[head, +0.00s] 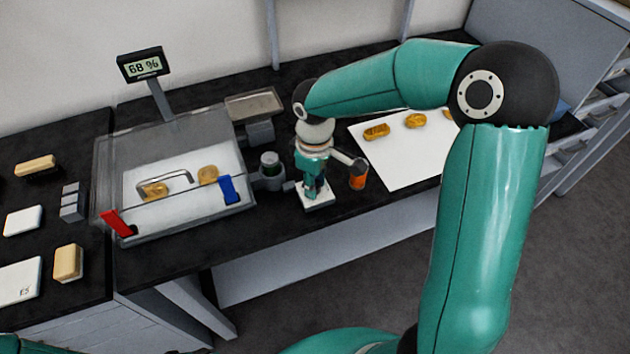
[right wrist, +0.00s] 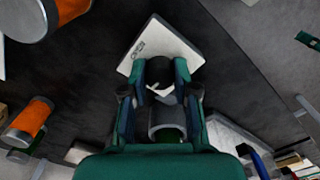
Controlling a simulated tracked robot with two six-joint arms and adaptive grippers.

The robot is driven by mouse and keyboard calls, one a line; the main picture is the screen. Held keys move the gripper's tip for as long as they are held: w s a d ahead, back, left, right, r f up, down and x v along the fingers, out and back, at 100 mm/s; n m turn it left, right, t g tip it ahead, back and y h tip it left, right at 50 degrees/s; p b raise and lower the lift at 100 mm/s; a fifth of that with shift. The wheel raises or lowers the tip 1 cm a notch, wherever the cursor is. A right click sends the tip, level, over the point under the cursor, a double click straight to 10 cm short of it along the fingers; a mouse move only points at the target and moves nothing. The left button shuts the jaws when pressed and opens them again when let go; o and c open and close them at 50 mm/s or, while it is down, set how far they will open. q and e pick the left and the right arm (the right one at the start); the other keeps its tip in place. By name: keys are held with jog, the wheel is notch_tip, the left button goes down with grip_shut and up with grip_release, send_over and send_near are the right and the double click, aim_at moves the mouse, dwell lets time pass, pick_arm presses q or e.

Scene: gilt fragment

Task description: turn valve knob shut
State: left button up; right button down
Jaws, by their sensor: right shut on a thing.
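My right gripper (head: 316,190) points down at the bench beside the clear chamber, and its fingers are closed. In the right wrist view the gripper (right wrist: 154,98) has its fingers on both sides of a dark round valve knob (right wrist: 159,72) with a white mark. The knob is mostly hidden by the gripper in the head view. A white plate (head: 321,204) with small lettering lies beyond the knob; it also shows in the right wrist view (right wrist: 152,46). The lettering is too small to read. My left gripper is out of view.
The clear chamber (head: 225,135) with a blue latch (head: 230,190) and a red latch (head: 117,223) stands left of the gripper. An orange container (head: 358,177) stands close right. A white sheet (head: 400,165) bears several gilt pieces.

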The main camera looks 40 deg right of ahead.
jog(key=shift+w+r+n, duration=0.1)
jog(key=shift+n, duration=0.5)
jog(key=c, duration=0.9)
grip_release()
notch_tip(320, 180, up, 12)
jog(key=shift+f, duration=0.1)
